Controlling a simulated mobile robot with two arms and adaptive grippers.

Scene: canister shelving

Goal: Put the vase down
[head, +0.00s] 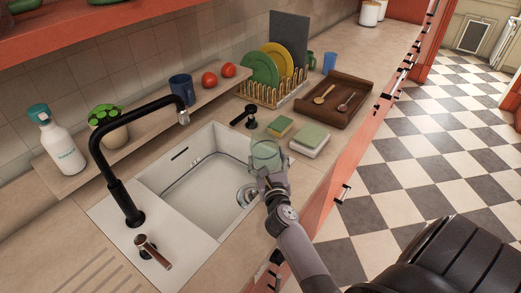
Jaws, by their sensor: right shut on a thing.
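A small, see-through green glass vase (266,152) is in the middle of the head view. My right gripper (268,170) is shut on it from the near side. The vase looks upright and is seen over the right end of the sink (190,185). I cannot tell its exact height above the sink rim and counter. The fingers hide its lower part. My left gripper is not in view.
A sponge (279,126) and a green-and-white block (310,138) lie just behind the vase. A wooden tray (322,112) with spoons and a dish rack (270,95) stand farther back. The black faucet (125,200) arches at left. The counter's front edge is close.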

